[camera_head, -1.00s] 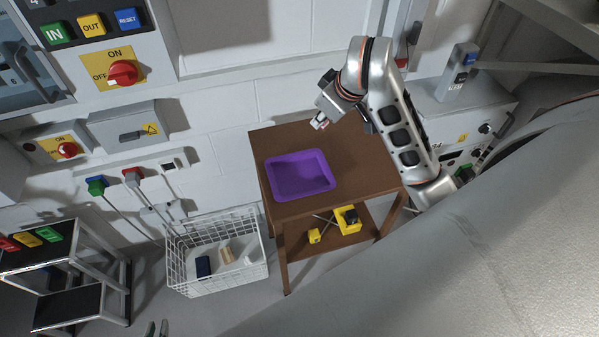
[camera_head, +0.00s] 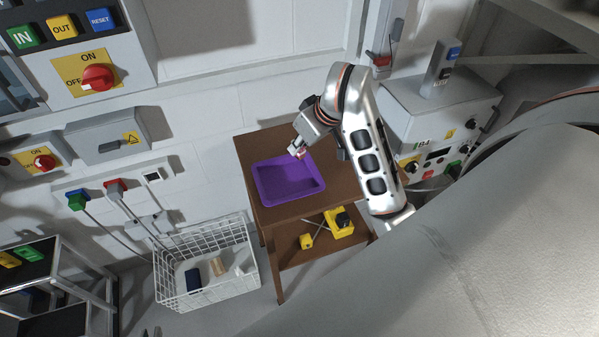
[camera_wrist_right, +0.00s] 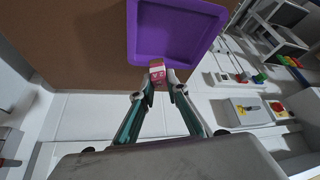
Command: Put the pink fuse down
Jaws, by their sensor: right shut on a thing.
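The pink fuse (camera_wrist_right: 157,72) is between the fingertips of my right gripper (camera_wrist_right: 158,86) in the right wrist view. My right gripper (camera_head: 298,151) is shut on it, and the arm comes in from the right in the head view. The fuse overlaps the far rim of a purple tray (camera_head: 258,185); I cannot tell its height above it. The tray also shows in the right wrist view (camera_wrist_right: 134,35) and looks empty.
The tray sits on a brown table (camera_head: 300,207), with bare top to its right. Yellow items (camera_head: 338,224) lie on its lower shelf. A white wire basket (camera_head: 170,270) with several objects stands left of it. Wall boxes with switches are behind, and a grey control box (camera_head: 410,100) stands right.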

